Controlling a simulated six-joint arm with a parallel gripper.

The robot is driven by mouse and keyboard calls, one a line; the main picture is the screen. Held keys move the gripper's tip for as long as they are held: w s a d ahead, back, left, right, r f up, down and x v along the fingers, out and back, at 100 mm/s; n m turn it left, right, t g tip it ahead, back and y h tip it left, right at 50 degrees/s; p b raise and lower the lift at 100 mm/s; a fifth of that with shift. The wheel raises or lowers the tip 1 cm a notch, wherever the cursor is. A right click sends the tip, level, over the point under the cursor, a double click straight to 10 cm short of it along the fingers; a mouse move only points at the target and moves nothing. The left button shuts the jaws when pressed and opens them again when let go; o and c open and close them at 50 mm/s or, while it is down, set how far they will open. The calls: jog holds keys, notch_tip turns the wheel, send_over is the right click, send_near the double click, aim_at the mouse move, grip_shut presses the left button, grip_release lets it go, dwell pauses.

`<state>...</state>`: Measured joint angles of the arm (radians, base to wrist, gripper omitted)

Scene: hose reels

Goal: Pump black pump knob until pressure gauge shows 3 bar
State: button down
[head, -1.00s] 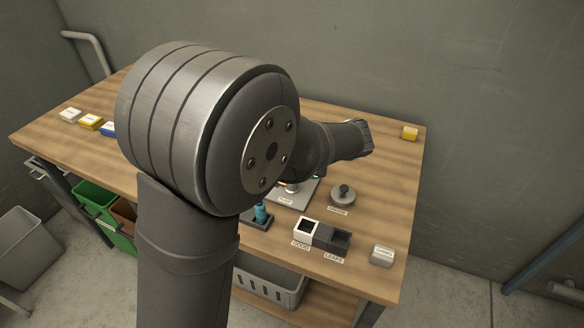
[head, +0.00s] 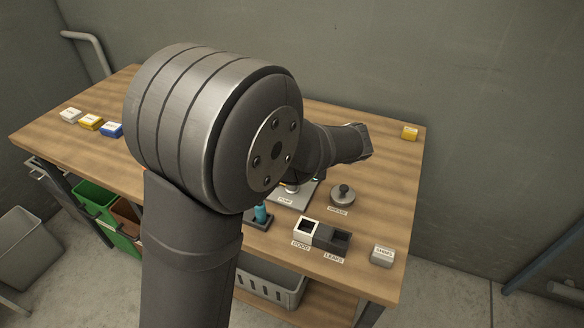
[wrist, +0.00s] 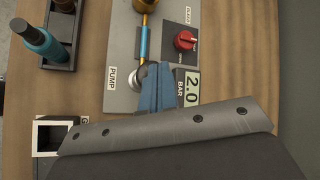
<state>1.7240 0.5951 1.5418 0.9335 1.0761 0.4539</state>
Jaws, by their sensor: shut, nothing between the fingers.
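In the wrist view, my gripper (wrist: 156,72) is shut and empty, its blue fingers pointing down over the grey pump plate (wrist: 122,45). A round silver pump part (wrist: 136,77) beside the PUMP label shows at the left edge of the fingers, which cover some of it. I see no black knob top there, and I cannot tell whether the fingers touch it. The gauge display (wrist: 192,87), marked BAR, reads 2.0, just right of the fingers.
A red knob (wrist: 186,40) and a blue hose piece (wrist: 144,42) in brass fittings are on the plate. GOOD and LEAKS bins (head: 322,236) and a round grey knob (head: 342,195) stand nearby. The bench's right side is mostly clear.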

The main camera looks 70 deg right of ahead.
jog(key=shift+f, duration=1)
dwell(0.6)
jog(key=shift+r, duration=1.75)
jog(key=shift+r, duration=0.15)
jog(key=shift+r, duration=2.35)
jog(key=shift+f, duration=0.1)
notch_tip(320, 180, up, 4)
jog(key=shift+f, duration=0.1)
